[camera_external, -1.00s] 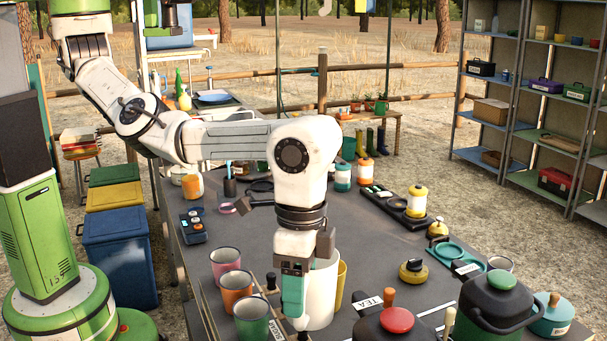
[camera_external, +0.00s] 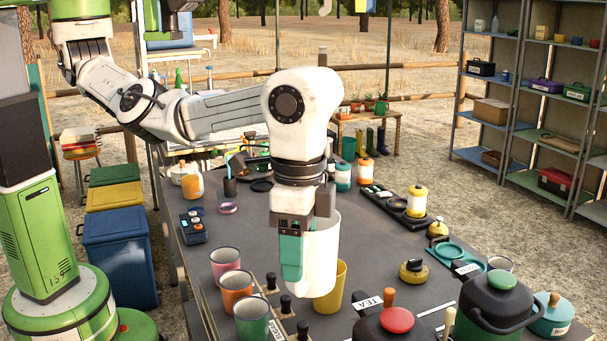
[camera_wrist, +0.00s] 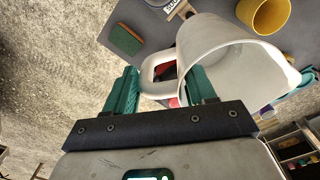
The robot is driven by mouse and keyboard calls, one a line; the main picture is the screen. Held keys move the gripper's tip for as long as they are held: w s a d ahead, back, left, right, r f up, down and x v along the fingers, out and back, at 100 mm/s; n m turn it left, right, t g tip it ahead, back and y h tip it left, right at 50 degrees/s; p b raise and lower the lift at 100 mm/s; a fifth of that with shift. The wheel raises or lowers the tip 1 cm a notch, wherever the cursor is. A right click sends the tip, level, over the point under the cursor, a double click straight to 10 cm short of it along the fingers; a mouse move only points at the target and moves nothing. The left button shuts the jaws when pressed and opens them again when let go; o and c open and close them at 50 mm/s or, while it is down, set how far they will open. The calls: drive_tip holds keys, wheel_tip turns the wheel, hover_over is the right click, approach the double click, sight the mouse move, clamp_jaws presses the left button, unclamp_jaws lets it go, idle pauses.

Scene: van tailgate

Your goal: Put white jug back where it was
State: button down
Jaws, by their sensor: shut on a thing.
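The white jug (camera_external: 322,250) hangs upright, or nearly so, above the dark table (camera_external: 385,235). My gripper (camera_external: 291,262), with green fingers, is at its left side. In the wrist view the jug (camera_wrist: 225,50) shows its open mouth, its spout at the right and its handle (camera_wrist: 147,72) at the left. The handle lies between the two fingers of my gripper (camera_wrist: 163,84), which is shut on it. The exact contact is partly hidden by the fingers.
A yellow cup (camera_external: 333,288) stands close beside and below the jug. Pink (camera_external: 225,262), orange (camera_external: 236,290) and green (camera_external: 252,318) cups stand to the left, near several black pegs (camera_external: 286,304). A red-lidded pot (camera_external: 396,321) is at the front right.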

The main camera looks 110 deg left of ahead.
drive_tip(key=shift+r, duration=0.65)
drive_tip(key=shift+w+a+r, duration=0.1)
drive_tip(key=shift+a+r, duration=0.05)
drive_tip(key=shift+a, duration=0.2)
drive_tip(key=a+r+n, duration=0.3)
drive_tip(key=a+n, duration=0.9)
drive_tip(key=a, duration=1.5)
drive_tip(key=s+a+f+n, duration=0.3)
drive_tip(key=s+a+n, duration=1)
drive_tip(key=s+a, duration=0.8)
drive_tip(key=w+a+f+b, duration=0.1)
drive_tip(key=w+f, duration=0.5)
drive_tip(key=f, duration=0.3)
drive_tip(key=w+a+f+b, duration=0.1)
drive_tip(key=w+a+f, duration=0.1)
drive_tip(key=w+f, duration=0.5)
drive_tip(key=shift+f+y+b, duration=0.35)
drive_tip(key=shift+f+y, duration=0.05)
drive_tip(key=shift+f, duration=0.75)
